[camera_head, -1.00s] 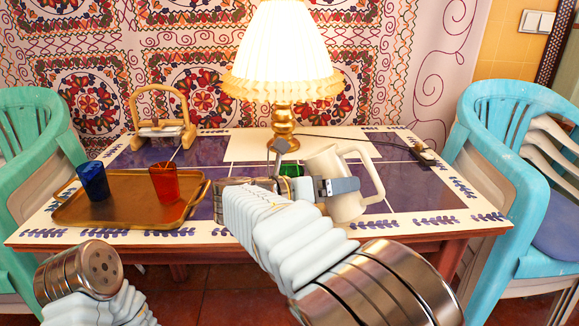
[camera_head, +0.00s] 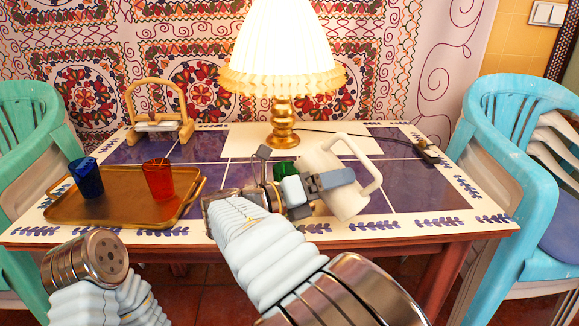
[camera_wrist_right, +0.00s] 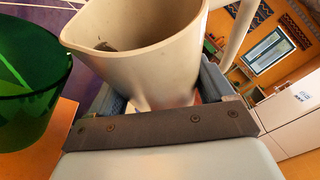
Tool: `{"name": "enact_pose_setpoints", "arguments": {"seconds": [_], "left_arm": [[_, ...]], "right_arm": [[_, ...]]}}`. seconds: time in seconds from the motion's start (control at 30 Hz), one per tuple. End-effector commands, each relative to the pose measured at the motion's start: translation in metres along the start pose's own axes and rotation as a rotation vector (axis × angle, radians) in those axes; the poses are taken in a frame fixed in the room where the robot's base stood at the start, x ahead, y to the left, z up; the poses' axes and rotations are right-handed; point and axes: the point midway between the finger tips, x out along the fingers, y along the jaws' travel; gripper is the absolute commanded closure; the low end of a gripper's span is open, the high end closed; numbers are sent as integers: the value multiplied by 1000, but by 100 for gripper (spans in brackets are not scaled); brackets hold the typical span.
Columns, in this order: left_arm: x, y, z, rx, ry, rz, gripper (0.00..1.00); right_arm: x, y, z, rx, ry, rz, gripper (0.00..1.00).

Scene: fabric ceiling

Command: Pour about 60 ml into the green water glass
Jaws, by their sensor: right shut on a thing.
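My right gripper (camera_head: 318,184) is shut on a cream pitcher (camera_head: 342,196), which is tilted to the left with its handle on the right. The green water glass (camera_head: 285,168) stands just left of the pitcher and is partly hidden behind my gripper in the head view. In the right wrist view the pitcher (camera_wrist_right: 140,55) shows its open mouth and spout, with the spout toward the green glass (camera_wrist_right: 30,95), apart from it. No stream of liquid shows, and I cannot tell the level in the glass. My left gripper is not in view.
A lit lamp (camera_head: 283,120) stands behind the glass. A brown tray (camera_head: 125,210) at the left holds a blue glass (camera_head: 86,178) and a red glass (camera_head: 159,180). A wooden holder (camera_head: 158,112) stands at the back left. Chairs flank the table.

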Motion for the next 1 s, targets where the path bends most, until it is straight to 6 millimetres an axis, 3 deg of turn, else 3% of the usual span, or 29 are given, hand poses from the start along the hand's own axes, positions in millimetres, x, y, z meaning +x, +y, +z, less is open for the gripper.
{"name": "enact_pose_setpoints", "arguments": {"seconds": [1.0], "left_arm": [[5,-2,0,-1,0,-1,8]], "right_arm": [[-10,-11,0,-95,-35,-41,77]]}}
